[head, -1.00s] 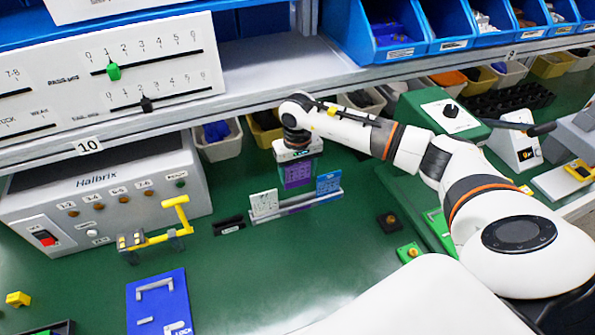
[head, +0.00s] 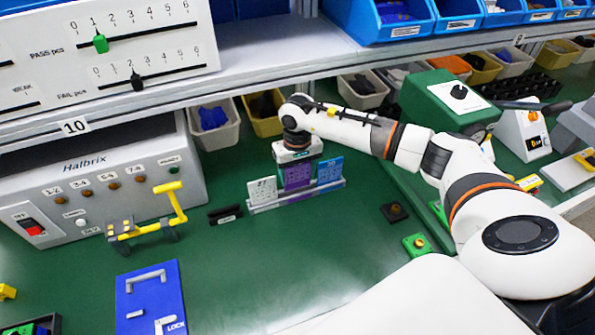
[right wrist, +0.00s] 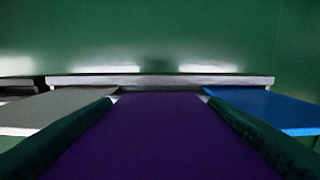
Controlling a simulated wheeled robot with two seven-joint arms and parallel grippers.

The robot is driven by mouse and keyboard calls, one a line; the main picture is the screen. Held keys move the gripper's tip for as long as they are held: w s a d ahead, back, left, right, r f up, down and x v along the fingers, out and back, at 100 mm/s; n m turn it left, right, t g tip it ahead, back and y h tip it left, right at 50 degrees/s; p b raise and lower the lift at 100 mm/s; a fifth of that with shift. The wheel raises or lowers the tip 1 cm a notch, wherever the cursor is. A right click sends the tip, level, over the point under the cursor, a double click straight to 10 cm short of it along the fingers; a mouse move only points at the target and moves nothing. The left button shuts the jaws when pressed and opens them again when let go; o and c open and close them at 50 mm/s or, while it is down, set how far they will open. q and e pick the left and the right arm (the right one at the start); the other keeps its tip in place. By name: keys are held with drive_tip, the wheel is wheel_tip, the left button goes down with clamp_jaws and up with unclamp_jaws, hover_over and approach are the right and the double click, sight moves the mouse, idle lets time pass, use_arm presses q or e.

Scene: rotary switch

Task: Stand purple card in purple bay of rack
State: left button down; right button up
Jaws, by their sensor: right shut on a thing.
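The purple card (head: 297,178) is held upright in my right gripper (head: 297,162), which is shut on its top part. The card's lower part is at the middle bay of the rack (head: 262,210), between a white card (head: 262,190) on the left and a blue card (head: 330,170) on the right. In the right wrist view the purple card (right wrist: 160,140) fills the space between the fingers and reaches towards the rack's rail (right wrist: 160,82). I cannot tell whether its lower edge is fully seated. My left gripper is not in view.
A black piece (head: 224,214) lies just left of the rack. A yellow handle (head: 160,215) stands further left, and a blue panel (head: 150,298) lies in front. A black-and-brown button block (head: 394,212) is to the right. The green bench in front of the rack is clear.

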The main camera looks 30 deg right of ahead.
sight(298, 181)
drive_tip(key=shift+b, duration=0.9)
idle(1.4)
drive_tip(key=shift+f, duration=0.25)
drive_tip(key=shift+f+b, duration=0.3)
drive_tip(key=shift+b, duration=0.25)
drive_tip(key=shift+f+b, duration=1.35)
drive_tip(key=o, duration=1)
drive_tip(key=shift+r, duration=0.1)
wheel_tip(298, 181, up, 12)
drive_tip(key=shift+b, duration=0.8)
